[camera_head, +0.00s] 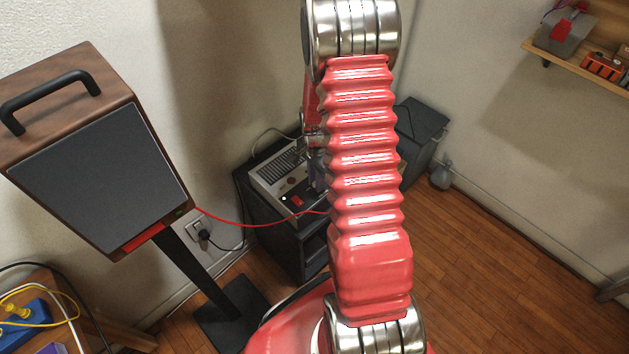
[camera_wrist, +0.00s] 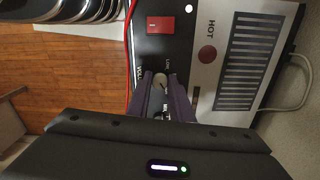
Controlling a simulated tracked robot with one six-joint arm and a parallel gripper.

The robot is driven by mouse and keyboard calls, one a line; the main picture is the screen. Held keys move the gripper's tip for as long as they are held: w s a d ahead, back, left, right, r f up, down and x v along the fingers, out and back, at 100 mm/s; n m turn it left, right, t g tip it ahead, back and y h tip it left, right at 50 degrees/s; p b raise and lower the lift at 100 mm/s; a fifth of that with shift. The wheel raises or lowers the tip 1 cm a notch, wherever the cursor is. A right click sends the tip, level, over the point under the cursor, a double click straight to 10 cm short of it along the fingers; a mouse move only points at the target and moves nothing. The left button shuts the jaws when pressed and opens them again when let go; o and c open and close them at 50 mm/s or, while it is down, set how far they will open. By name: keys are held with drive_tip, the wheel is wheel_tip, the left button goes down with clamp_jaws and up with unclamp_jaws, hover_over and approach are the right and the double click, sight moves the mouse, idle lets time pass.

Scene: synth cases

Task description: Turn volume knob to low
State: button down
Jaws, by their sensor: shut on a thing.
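The volume knob (camera_wrist: 160,81) shows in the wrist view as a small pale round knob on the black panel of an amplifier (camera_wrist: 205,78). Lettering lies beside the knob, partly covered by my fingers and too small to read fully. My gripper (camera_wrist: 161,77) has its two dark purple fingers on either side of the knob, shut on it. The knob's pointer setting cannot be made out. In the head view the amplifier (camera_head: 268,180) sits on a black cabinet, and my red arm hides the knob and most of the gripper.
A red switch (camera_wrist: 160,25), a dark red round spot by "HOT" and a vent grille (camera_wrist: 250,55) are near the knob. A red cable (camera_head: 250,222) runs from a speaker (camera_head: 100,150) on a stand to the amplifier. The wooden floor (camera_head: 500,290) at right is clear.

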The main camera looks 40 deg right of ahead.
drive_tip(key=shift+a, duration=0.2)
drive_tip(key=shift+d, duration=0.2)
drive_tip(key=shift+d+n, duration=0.1)
drive_tip(key=shift+n, duration=0.6)
drive_tip(key=n, duration=1.1)
drive_tip(key=shift+n, duration=0.4)
drive_tip(key=n, duration=1.1)
